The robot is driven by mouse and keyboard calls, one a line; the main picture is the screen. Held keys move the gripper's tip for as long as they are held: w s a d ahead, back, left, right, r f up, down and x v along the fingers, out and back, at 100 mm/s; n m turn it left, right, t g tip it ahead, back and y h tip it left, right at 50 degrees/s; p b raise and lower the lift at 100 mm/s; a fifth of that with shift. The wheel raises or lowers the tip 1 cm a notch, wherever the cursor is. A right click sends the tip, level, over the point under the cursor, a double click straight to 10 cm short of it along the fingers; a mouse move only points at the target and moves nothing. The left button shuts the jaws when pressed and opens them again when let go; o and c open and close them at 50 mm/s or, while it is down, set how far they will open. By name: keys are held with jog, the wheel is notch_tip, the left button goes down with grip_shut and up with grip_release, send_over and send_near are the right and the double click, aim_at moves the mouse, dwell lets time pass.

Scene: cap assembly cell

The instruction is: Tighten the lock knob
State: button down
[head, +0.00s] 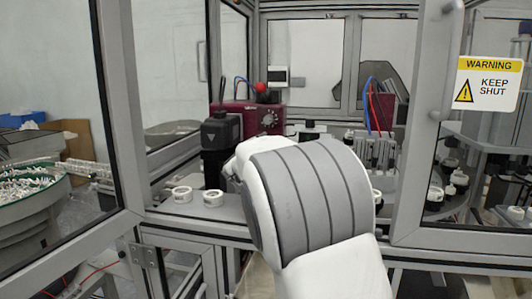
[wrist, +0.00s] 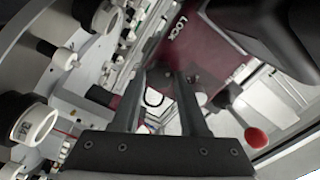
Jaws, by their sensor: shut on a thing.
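The maroon housing (head: 238,107) stands behind the cell opening in the head view. In the wrist view the maroon housing (wrist: 207,58) carries the word LOCK (wrist: 180,27). My gripper (wrist: 169,76) reaches to this housing below the lettering. Its two dark fingers stand a little apart, closed on the lock knob at their tips. The knob itself is mostly hidden by the fingers, and I cannot tell how far it is turned. In the head view my white and grey arm hides the gripper.
A lever with a red ball (wrist: 255,138) stands close to the right finger; the red ball (head: 262,87) also shows in the head view. White caps (head: 182,194) lie on the ledge left of my arm. Door frames border the opening, one bearing a warning sign (head: 488,83).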

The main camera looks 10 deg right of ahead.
jog(key=shift+m+b, duration=3.9)
jog(key=shift+m, duration=2.3)
jog(key=shift+c, duration=2.2)
grip_release()
jog(key=v, duration=1.7)
jog(key=shift+s+a, duration=0.1)
jog(key=shift+s, duration=0.15)
